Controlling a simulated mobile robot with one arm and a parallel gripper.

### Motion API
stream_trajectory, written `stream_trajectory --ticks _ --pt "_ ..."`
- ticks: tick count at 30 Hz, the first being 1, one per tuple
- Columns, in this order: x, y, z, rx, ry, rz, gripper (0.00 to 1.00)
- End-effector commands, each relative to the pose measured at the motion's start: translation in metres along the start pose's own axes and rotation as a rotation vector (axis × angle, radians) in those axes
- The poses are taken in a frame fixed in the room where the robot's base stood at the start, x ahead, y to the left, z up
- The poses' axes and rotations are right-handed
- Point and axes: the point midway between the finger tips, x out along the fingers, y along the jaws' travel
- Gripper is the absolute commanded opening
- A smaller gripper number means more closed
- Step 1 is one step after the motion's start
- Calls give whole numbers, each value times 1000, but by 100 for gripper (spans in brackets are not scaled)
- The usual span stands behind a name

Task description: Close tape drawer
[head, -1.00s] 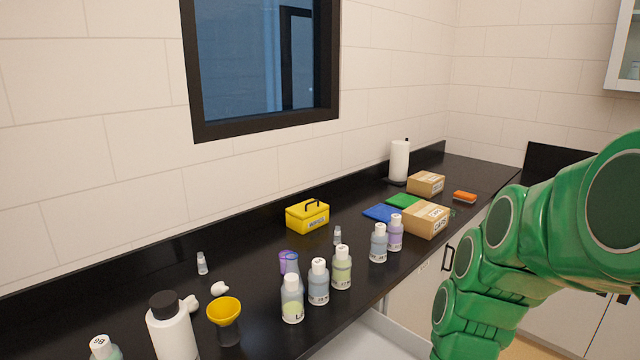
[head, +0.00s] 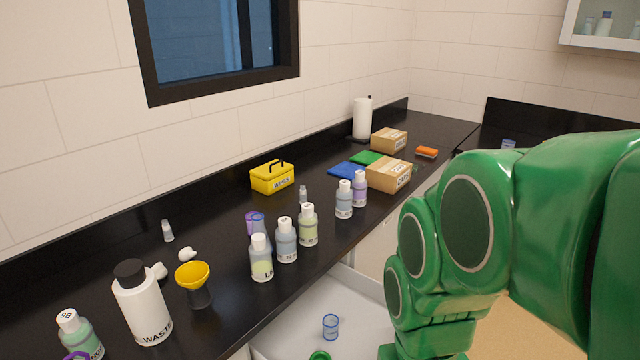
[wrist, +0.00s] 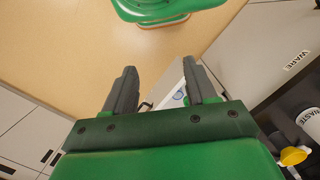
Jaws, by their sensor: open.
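An open white drawer (head: 285,335) sticks out from under the black counter in the head view. A blue ring-shaped item (head: 330,326) and a green one (head: 319,355) lie inside. I see no label on the drawer's front. In the wrist view, my gripper (wrist: 160,70) is open and empty, fingers spread. Part of the drawer (wrist: 172,88) shows beyond and between the fingers, with a dark handle (wrist: 147,105) on its front. The fingers appear apart from it, but the gap is hard to judge. My gripper is out of the head view, where my green arm covers the right side.
Bottles, a yellow funnel (head: 194,275), a yellow box (head: 272,177) and cardboard boxes (head: 389,174) stand on the counter (head: 225,210) above the drawer. Grey-white cabinets (wrist: 30,135) are at the left in the wrist view. Tan floor (wrist: 75,50) is open beyond the gripper.

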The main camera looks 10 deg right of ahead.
Motion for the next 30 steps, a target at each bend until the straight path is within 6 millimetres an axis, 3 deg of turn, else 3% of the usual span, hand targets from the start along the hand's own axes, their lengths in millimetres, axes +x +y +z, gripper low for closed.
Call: stream_trajectory --ticks 1,6,11,20,30 --pt "-10 0 0 0 9 0 48" --pt "-34 0 4 2 5 -2 22" --pt "-31 -8 -8 65 -24 -69 0" --pt "-34 -23 -39 220 -81 -230 0" --pt "-49 -24 -97 511 -186 -526 0"
